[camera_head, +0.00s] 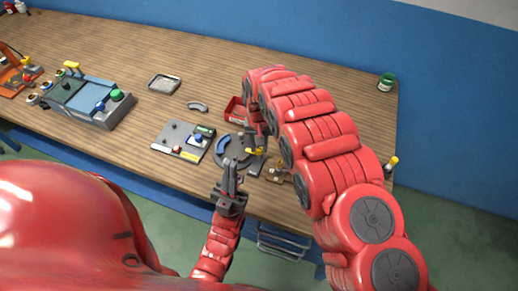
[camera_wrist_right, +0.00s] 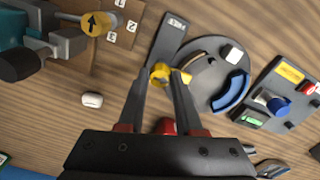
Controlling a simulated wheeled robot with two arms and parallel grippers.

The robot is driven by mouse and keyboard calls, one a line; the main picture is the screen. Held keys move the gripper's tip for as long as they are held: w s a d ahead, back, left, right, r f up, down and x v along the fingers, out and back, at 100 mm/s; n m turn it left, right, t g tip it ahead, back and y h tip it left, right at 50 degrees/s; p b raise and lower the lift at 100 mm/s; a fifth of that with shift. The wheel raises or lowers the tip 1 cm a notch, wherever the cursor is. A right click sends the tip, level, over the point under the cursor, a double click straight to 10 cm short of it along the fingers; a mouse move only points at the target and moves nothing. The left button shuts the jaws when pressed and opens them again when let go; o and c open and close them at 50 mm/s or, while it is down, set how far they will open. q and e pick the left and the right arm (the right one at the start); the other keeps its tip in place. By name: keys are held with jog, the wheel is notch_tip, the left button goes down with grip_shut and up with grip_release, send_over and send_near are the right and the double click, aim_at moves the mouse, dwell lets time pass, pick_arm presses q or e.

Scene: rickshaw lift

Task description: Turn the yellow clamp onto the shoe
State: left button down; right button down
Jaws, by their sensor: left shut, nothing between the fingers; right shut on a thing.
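The yellow clamp (camera_wrist_right: 160,74) sits between the fingertips of my right gripper (camera_wrist_right: 160,82), which is shut on it. A short yellow arm of the clamp points right, toward the round grey plate (camera_wrist_right: 205,48). In the head view the yellow clamp (camera_head: 256,151) shows beside my right arm, which hides most of that gripper. A blue curved shoe (camera_wrist_right: 231,92) lies on the round plate, and it also shows in the head view (camera_head: 223,145). A dark curved piece with a tan edge is on the plate near the clamp. My left gripper (camera_head: 230,176) is shut and empty, in front of the plate.
A grey panel (camera_head: 170,140) with coloured parts stands left of the plate. A red tray (camera_head: 235,109) lies behind it, with a grey curved piece (camera_head: 197,106) to its left. In the wrist view, a device with a yellow arrow knob (camera_wrist_right: 95,23) is at upper left.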

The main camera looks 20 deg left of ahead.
aim_at(259, 148)
jog(key=shift+m, duration=0.4)
jog(key=c, duration=0.6)
grip_release()
jog(key=shift+b, duration=0.3)
jog(key=shift+r, duration=0.2)
notch_tip(259, 148, up, 2)
jog(key=shift+w+r+b, duration=0.1)
jog(key=shift+b, duration=0.5)
notch_tip(259, 148, up, 15)
jog(key=p, duration=1.3)
jog(key=shift+f, duration=0.2)
